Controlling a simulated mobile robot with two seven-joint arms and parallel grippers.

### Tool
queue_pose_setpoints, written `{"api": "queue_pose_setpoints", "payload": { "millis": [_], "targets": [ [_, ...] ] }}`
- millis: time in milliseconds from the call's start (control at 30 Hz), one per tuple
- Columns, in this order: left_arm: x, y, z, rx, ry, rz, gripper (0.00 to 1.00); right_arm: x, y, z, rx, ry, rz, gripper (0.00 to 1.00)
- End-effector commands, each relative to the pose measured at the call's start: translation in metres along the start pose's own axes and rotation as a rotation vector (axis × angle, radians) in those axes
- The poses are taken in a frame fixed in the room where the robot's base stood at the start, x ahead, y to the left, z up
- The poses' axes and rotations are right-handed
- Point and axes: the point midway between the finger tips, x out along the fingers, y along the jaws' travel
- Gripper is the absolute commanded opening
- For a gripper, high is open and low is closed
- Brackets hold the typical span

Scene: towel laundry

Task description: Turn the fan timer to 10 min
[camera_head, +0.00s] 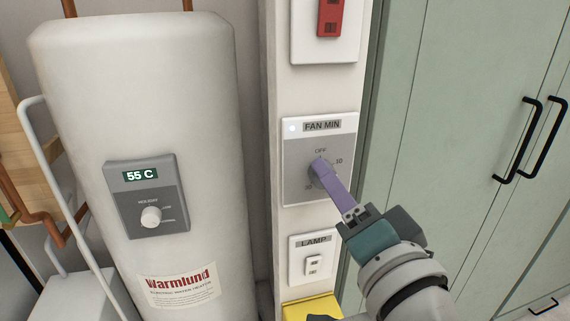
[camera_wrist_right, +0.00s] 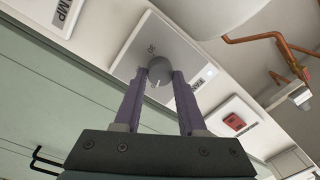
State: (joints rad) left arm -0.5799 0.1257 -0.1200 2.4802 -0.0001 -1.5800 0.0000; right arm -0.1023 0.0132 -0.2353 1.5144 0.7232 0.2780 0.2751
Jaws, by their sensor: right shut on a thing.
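The fan timer (camera_head: 293,186) is a grey plate on the white wall post, labelled FAN MIN, with OFF at the top of its dial and 10 at upper right. Its round grey knob (camera_wrist_right: 160,68) shows between the fingers in the wrist view. My right gripper (camera_head: 320,170) comes from the lower right, its purple fingers shut on the knob from both sides. A short white mark shows on the knob in the wrist view, but the fingers hide much of the dial and I cannot tell which setting it points to. My left gripper is not in view.
A LAMP switch (camera_head: 301,265) sits just below the timer, and a plate with a red switch (camera_head: 330,17) above. A water heater (camera_head: 175,80) reading 55 C stands at left. Green cabinet doors (camera_head: 440,110) with black handles fill the right. A yellow object (camera_head: 306,308) is at the bottom.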

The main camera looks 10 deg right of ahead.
Motion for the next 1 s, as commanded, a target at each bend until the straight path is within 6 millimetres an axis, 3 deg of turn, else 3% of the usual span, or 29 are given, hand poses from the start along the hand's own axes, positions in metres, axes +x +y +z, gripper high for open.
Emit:
{"api": "queue_pose_setpoints", "payload": {
  "millis": [200, 233, 467, 767, 1000],
  "targets": [
    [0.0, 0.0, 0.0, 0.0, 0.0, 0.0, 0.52, 0.0, 0.0, 0.0, 0.0, -0.001, 0.0, 0.0],
    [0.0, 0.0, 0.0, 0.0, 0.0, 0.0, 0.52, 0.0, 0.0, 0.0, 0.0, -0.001, 0.0, 0.42],
    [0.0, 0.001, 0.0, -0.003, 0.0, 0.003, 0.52, 0.0, 0.0, 0.0, -0.001, 0.0, 0.0, 0.68],
    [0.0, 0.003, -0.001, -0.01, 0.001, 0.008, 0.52, -0.002, 0.0, 0.0, -0.001, 0.0, 0.0, 0.7],
    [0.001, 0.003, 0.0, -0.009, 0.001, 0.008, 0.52, -0.036, 0.002, 0.001, -0.001, -0.002, 0.002, 0.7]
  ]
}}
